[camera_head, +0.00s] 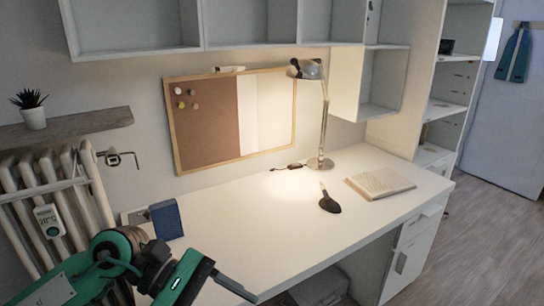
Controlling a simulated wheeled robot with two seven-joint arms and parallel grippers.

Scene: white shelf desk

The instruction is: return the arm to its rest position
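My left arm (120,255), green and black, comes in at the bottom left, in front of the white desk's left end. My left gripper (232,287) is at the bottom edge, pointing right, near the desk's front edge. I see one dark finger clearly, but cannot make out the gap between the fingers. Nothing can be seen held in it. My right arm and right gripper are not in view.
A radiator (75,195) stands behind my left arm. The desk's front middle is clear.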

